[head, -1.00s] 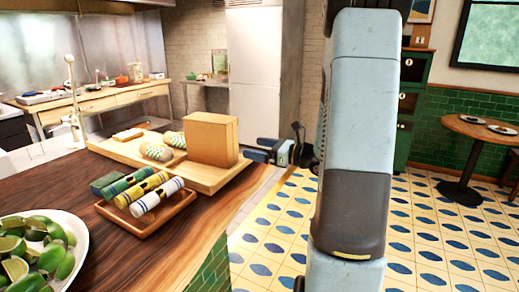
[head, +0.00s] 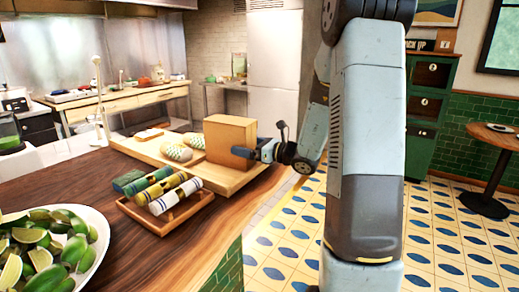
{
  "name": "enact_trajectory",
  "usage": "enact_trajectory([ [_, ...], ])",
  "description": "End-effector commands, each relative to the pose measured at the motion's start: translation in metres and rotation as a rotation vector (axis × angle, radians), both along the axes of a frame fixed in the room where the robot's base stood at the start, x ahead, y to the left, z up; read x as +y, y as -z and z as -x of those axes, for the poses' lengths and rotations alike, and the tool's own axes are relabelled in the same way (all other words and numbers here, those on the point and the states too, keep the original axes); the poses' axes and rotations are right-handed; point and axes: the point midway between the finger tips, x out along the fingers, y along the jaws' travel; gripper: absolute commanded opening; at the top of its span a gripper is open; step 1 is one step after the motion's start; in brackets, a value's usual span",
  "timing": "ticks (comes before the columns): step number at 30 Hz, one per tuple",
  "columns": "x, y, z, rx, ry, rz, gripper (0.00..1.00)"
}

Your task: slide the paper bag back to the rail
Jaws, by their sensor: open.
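The tan, box-shaped paper bag (head: 229,135) stands upright on the right part of a light wooden board (head: 222,181) on the counter. My gripper (head: 251,152) is at the bag's lower right side, with its tips overlapping the bag's edge in the picture. I cannot tell whether they touch it. The gripper is open and nothing shows between its fingers. I cannot clearly make out a rail on the board.
Two green-and-white wrapped items (head: 179,152) lie left of the bag on the board. In front is a small wooden tray (head: 172,228) with several rolled cloths. A white plate (head: 97,222) of limes stands at the near left. Open tiled floor lies to the right.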

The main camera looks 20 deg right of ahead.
Motion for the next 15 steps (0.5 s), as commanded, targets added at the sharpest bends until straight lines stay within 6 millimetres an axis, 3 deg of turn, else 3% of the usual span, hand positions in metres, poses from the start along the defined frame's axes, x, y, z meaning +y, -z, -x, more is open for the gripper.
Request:
enact_trajectory([
  [6,0.015,0.0,-0.017,0.0,-0.001,0.0,1.0],
  [15,0.019,0.0,-0.022,0.001,0.001,0.001,1.0],
])
